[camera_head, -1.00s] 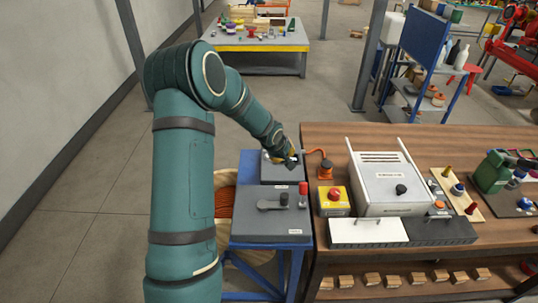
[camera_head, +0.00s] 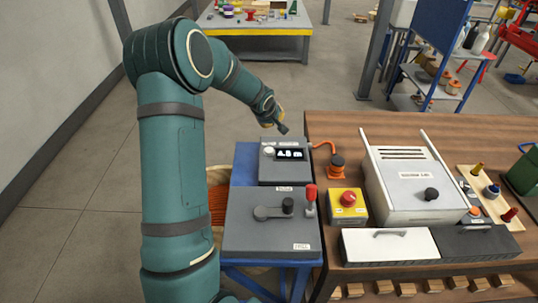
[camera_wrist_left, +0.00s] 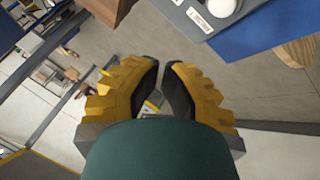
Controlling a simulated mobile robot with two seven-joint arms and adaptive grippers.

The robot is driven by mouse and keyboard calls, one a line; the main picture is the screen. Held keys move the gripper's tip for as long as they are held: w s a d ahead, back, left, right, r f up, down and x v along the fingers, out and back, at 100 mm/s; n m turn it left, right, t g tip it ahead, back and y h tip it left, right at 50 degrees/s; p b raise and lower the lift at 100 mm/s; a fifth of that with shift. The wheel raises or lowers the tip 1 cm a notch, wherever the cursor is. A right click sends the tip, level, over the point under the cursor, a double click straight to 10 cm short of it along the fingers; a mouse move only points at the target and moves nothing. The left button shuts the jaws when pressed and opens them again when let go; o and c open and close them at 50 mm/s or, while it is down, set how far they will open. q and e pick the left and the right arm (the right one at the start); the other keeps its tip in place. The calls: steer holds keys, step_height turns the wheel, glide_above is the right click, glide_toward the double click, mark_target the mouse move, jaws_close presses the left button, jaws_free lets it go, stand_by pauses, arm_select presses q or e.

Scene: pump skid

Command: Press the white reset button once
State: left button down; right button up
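The white reset button (camera_head: 269,150) is a round white knob on the top left of the small grey box, left of its lit display (camera_head: 291,154). It also shows, partly cut off, at the top edge of the left wrist view (camera_wrist_left: 222,6). My left gripper (camera_head: 281,129) is in the air near the far edge of that box, apart from the button. In the left wrist view its yellow-and-black fingers (camera_wrist_left: 163,62) are nearly together with nothing between them. My right gripper is out of view.
A grey panel (camera_head: 242,238) with a black lever and a red-topped handle (camera_head: 310,195) is in front of the box on the blue stand. To the right, the wooden bench (camera_head: 376,130) holds a yellow emergency-stop box (camera_head: 347,208), an orange-based connector (camera_head: 337,166) and a white cabinet (camera_head: 405,180).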

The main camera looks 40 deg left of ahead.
arm_select(q)
steer(key=b, duration=0.6)
glide_above(272, 148)
step_height(272, 148, down, 8)
steer(key=shift+w+a+r, duration=0.1)
steer(key=shift+w+r, duration=0.05)
steer(key=shift+r, duration=0.05)
steer(key=shift+f+b, duration=0.45)
steer(key=shift+f, duration=0.15)
stand_by(0.9)
steer(key=shift+f+b, duration=0.45)
steer(key=shift+b, duration=0.15)
